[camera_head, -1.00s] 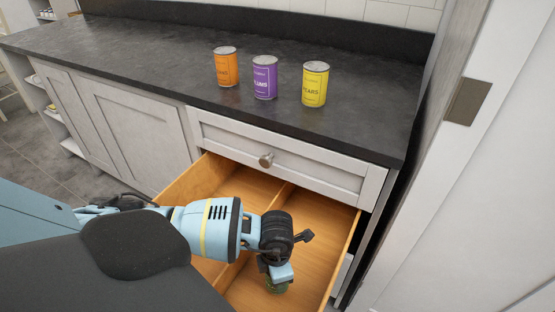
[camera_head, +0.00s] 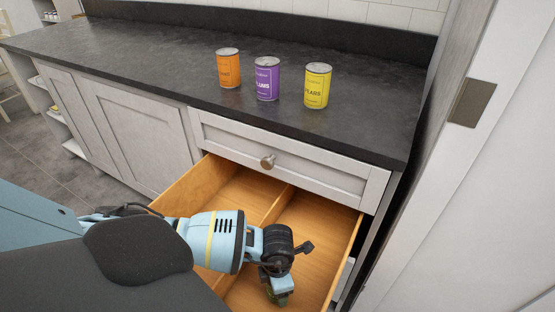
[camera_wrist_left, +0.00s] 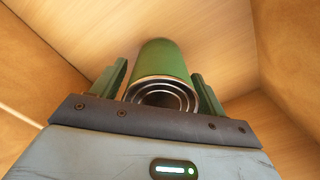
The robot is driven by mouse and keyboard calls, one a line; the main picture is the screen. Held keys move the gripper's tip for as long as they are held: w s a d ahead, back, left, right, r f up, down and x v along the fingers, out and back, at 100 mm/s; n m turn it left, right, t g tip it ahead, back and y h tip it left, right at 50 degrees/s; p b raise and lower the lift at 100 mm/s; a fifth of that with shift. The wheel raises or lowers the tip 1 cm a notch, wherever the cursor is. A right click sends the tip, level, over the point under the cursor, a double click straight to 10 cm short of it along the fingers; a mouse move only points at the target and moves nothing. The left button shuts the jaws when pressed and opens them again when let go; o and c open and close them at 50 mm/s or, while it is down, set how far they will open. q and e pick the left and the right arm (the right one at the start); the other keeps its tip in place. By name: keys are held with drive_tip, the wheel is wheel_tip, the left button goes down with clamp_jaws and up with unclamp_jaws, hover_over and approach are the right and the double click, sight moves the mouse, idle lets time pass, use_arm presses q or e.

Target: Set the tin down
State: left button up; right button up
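A green tin (camera_wrist_left: 161,62) shows in the left wrist view, its ringed metal end facing the camera. It is between the two green fingers of my left gripper (camera_wrist_left: 160,82), which look shut on its sides. In the head view my left gripper (camera_head: 277,292) reaches down into the right compartment of the open wooden drawer (camera_head: 320,240). The tin is mostly hidden there by the gripper. The wrist view shows drawer floor beyond the tin; whether the tin touches it I cannot tell. My right gripper is not in view.
An orange tin (camera_head: 228,70), a purple tin (camera_head: 266,80) and a yellow tin (camera_head: 317,87) stand upright on the dark worktop (camera_head: 150,55). A divider (camera_head: 277,205) splits the drawer. A closed drawer front (camera_head: 320,168) lies above it. A white panel (camera_head: 480,170) stands at the right.

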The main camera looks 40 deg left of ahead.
use_arm(q)
drive_tip(key=shift+r, duration=0.1)
drive_tip(key=shift+r, duration=0.3)
wheel_tip(320, 180, up, 10)
drive_tip(key=shift+r+p, duration=0.1)
drive_tip(key=shift+p, duration=0.7)
drive_tip(key=shift+r, duration=0.65)
